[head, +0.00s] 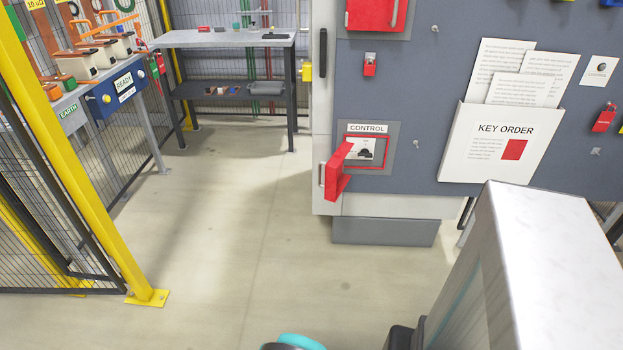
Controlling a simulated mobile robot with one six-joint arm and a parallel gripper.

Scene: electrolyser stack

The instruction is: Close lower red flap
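The lower red flap (338,174) is at the left side of the opening labelled CONTROL on the grey-blue panel. It stands open, swung out to the left. The control opening (362,150) shows a red frame with a dark knob and a pale plate inside. An upper red flap (369,15) with a light handle is higher on the panel, cut off by the top edge. My gripper is not in view; only a teal and dark part of my arm shows at the bottom edge.
A white KEY ORDER pocket (500,145) with papers sticks out right of the opening. Small red tags hang on the panel. A grey plinth (383,232) stands below it. A yellow fence post (85,190) is at left. The floor (225,240) between is clear.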

